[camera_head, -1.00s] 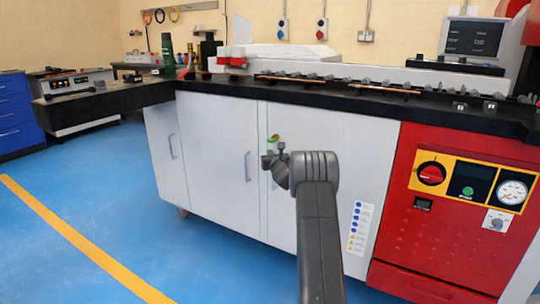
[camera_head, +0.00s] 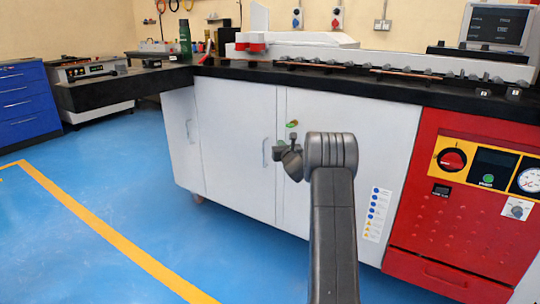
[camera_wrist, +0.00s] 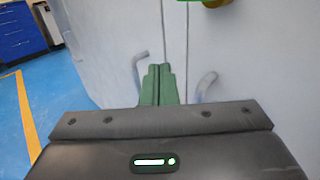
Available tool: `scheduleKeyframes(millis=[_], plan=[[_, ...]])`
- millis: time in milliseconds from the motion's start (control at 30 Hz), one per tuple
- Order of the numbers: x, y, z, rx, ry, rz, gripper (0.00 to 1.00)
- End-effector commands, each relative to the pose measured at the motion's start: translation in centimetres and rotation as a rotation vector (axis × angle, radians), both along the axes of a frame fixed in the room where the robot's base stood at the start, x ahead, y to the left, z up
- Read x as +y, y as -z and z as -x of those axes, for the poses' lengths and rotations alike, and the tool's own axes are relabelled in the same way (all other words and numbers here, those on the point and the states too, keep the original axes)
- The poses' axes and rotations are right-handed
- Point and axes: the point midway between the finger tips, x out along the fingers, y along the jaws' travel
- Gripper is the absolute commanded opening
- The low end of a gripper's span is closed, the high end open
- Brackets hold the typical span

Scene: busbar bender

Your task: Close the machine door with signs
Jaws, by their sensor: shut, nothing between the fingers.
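The white door with signs (camera_head: 345,205) is the right-hand cabinet door, beside the red panel. A strip of blue and yellow signs (camera_head: 375,213) runs down its right side. The door looks flush or nearly so in the head view; I cannot tell whether it is fully shut. My gripper (camera_head: 281,149) is in front of the door's left edge, near the seam with the neighbouring door. In the wrist view my gripper (camera_wrist: 158,70) shows shut green fingers, with nothing held, between two grey handles (camera_wrist: 139,68) (camera_wrist: 206,86). Contact with the door cannot be told.
The neighbouring white door (camera_head: 236,150) has a handle (camera_head: 266,153). A black worktop (camera_head: 340,84) overhangs the doors. The red control panel (camera_head: 460,215) stands at the right. The blue floor (camera_head: 110,190) at the left is clear; a blue drawer cabinet (camera_head: 28,102) stands beyond.

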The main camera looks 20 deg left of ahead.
Motion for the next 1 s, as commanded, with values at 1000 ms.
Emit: scheduleKeyframes(millis=[1000], plan=[[1.3, 0.0, 7.3, -0.001, -0.003, 0.001, 0.0]])
